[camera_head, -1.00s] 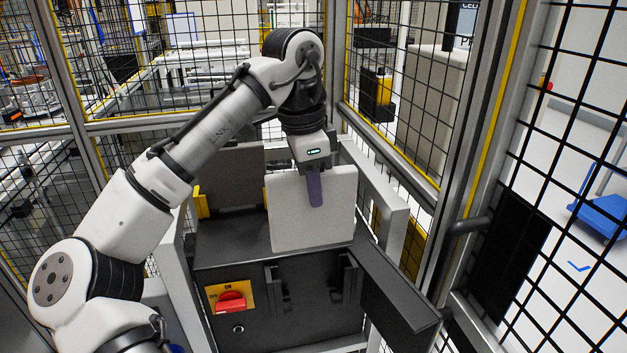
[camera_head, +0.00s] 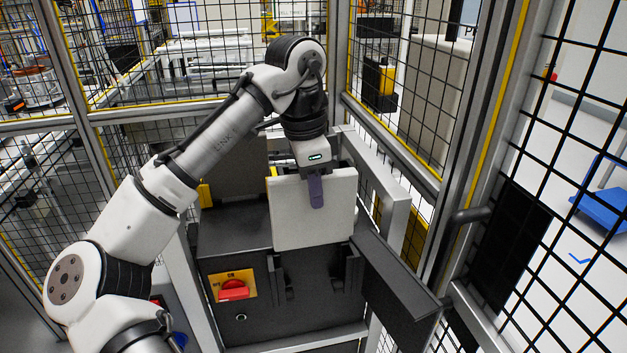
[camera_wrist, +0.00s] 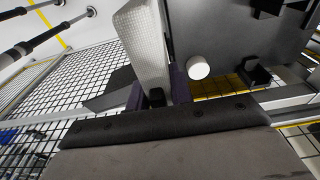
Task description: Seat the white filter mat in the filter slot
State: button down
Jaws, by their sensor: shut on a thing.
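The white filter mat (camera_head: 290,225) is a square pale pad, held roughly upright at the front of the dark cabinet. My gripper (camera_head: 316,192) is shut on its top edge, with one purple finger showing on the near face. In the wrist view the mat (camera_wrist: 143,40) is a textured pale strip between the purple fingers (camera_wrist: 157,92). The filter slot shows as two dark upright brackets (camera_head: 282,287) on the cabinet front. The mat's lower edge is close above the bracket tops; whether they touch, I cannot tell.
A red rotary switch (camera_head: 233,290) on a yellow plate sits left of the brackets. A dark open panel (camera_head: 395,285) sticks out at the right of the cabinet. Pale frame posts (camera_head: 397,215) and mesh fencing (camera_head: 510,150) stand close on the right.

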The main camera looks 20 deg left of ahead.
aim_at(313, 224)
jog(key=shift+f+b, duration=1.6)
jog(key=shift+f, duration=2.4)
jog(key=c, duration=1.2)
grip_release()
jog(key=shift+o, duration=0.2)
jog(key=r, duration=0.4)
jog(key=a+r, duration=0.1)
jog(key=r, duration=0.4)
jog(key=s+r, duration=0.1)
jog(key=r, duration=0.3)
jog(key=shift+a+r, duration=0.15)
jog(key=shift+r, duration=0.15)
